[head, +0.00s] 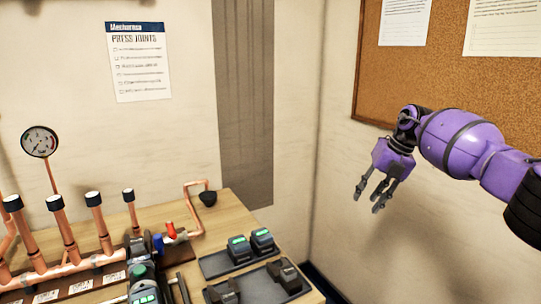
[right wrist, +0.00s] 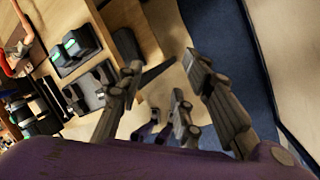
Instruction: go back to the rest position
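My right gripper (head: 368,198) is a purple hand with grey fingers, raised in the air to the right of the wooden bench in the head view. Its fingers are spread apart with nothing between them; they also show in the right wrist view (right wrist: 165,75). My left gripper is not in the head view. The copper manifold (head: 75,250) stands on the bench at the left, with several capped upright pipes and a pressure gauge (head: 39,141).
The wooden bench (head: 240,212) holds a dark tray (head: 218,264) with black and green battery-like blocks (head: 262,240), and a press tool (head: 143,285). A corkboard (head: 440,70) hangs on the wall behind my right arm. Open air surrounds the right gripper.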

